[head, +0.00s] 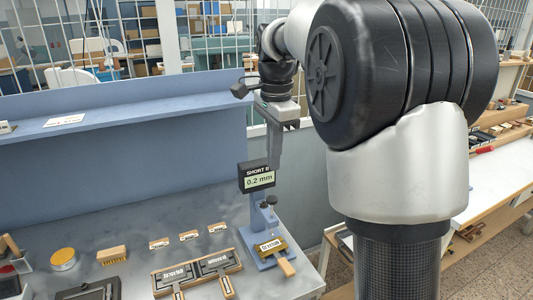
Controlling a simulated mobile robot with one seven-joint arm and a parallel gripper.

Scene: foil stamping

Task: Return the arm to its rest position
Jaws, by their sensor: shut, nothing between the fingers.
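My arm reaches in from the right foreground, bends at a large black and silver joint, and ends in the back middle of the head view. My gripper (274,158) hangs downward there, shut and empty, in front of the blue-grey panel. It is above and behind the small bench device in the picture. Its fingertips are partly hidden by the device's display.
The device's display (257,178) reads "SHORT B 0.2 mm". A wooden-handled type holder (270,247) sits on its blue base. Two more holders lie in a wooden tray (240,265). A white bench (495,180) is right.

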